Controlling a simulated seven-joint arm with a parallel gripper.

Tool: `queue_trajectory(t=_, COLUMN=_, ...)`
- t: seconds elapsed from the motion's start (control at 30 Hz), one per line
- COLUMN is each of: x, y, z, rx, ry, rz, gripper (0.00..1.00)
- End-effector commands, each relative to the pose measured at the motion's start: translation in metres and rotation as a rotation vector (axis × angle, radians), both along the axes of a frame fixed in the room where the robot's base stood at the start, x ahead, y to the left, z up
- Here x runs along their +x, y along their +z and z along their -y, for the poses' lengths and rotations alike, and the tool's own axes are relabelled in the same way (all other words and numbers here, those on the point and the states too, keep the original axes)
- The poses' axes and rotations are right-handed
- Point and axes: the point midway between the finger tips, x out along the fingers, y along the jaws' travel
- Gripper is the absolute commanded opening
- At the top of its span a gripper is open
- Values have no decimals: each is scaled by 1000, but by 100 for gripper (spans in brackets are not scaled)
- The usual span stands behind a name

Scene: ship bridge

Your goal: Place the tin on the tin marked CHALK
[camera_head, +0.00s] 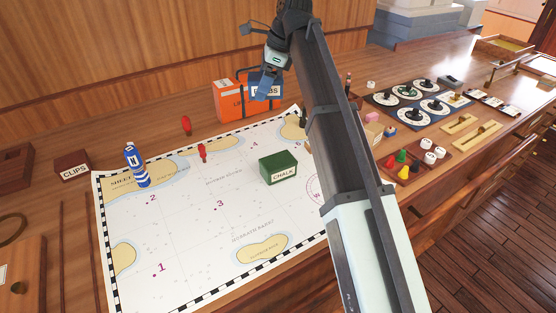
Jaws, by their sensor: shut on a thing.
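The green tin marked CHALK (278,167) sits upright on the chart, right of the chart's middle, its label facing front. My gripper (267,80) is at the top centre, behind and above the CHALK tin in the picture. It is shut on a blue tin (272,92) with a pale label, only partly readable. The gripper hides part of this tin. The held tin appears in front of an orange box (232,104) and is apart from the CHALK tin; its exact height is hard to tell.
The chart (185,225) has much bare room. On it are a blue cylinder (136,165) and a red piece (202,153). A dark red CLIPS tin (72,166) stands left. Dial plates (408,92) and game pieces (402,157) lie right, beyond my arm.

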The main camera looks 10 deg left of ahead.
Motion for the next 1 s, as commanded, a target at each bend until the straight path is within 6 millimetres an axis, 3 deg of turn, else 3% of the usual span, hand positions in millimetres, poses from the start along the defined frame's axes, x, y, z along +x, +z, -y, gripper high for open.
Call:
queue_trajectory(t=0.03, x=-27, y=-8, z=21, rx=2, ry=-24, rz=3, gripper=30)
queue_trajectory(t=0.1, x=-50, y=-14, z=34, rx=2, ry=-52, rz=2, gripper=30)
queue_trajectory(t=0.3, x=-89, y=-34, z=54, rx=0, ry=-140, rz=0, gripper=30)
queue_trajectory(t=0.67, x=-94, y=-42, z=57, rx=0, ry=-295, rz=0, gripper=30)
queue_trajectory(t=1.0, x=-95, y=-89, z=57, rx=0, ry=-297, rz=-2, gripper=30)
